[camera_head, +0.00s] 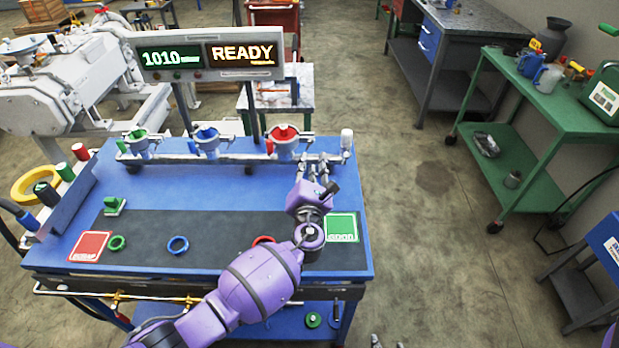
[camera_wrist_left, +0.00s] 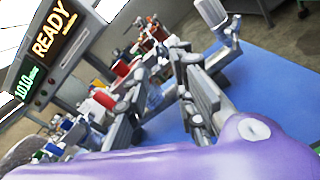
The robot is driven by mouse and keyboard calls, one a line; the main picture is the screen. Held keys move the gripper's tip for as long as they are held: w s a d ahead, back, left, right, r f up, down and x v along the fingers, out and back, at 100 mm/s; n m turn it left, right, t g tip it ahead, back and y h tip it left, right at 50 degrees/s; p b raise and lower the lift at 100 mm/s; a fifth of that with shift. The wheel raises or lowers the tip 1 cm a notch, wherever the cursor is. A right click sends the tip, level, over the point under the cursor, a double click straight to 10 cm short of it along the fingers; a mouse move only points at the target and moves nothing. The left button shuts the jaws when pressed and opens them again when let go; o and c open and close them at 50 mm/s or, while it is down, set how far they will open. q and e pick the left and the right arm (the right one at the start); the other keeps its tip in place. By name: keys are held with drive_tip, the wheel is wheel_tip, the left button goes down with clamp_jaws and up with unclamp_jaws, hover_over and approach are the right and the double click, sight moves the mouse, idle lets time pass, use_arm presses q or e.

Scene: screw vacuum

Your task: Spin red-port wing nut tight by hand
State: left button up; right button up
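The red port (camera_head: 285,136) is the rightmost of three clamped ports on the rail at the back of the blue bench. It also shows in the left wrist view (camera_wrist_left: 121,68), with metal clamp hardware (camera_wrist_left: 150,74) beside it. I cannot make out the wing nut clearly. My left gripper (camera_head: 316,164) is just to the right of and in front of the red port. Its two fingers (camera_wrist_left: 165,98) stand apart at the clamp hardware; contact cannot be told. Only two grey tips of my right gripper (camera_head: 386,342) show at the bottom edge, apart from each other.
The blue port (camera_head: 206,138) and green port (camera_head: 138,140) stand to the left. A white-capped post (camera_head: 346,140) stands close right of my left gripper. A display (camera_head: 210,55) reads 1010 and READY. Rings and a green card (camera_head: 342,227) lie on the dark mat.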

use_arm(q)
drive_tip(key=s, duration=0.6)
drive_tip(key=shift+s, duration=0.1)
idle(0.3)
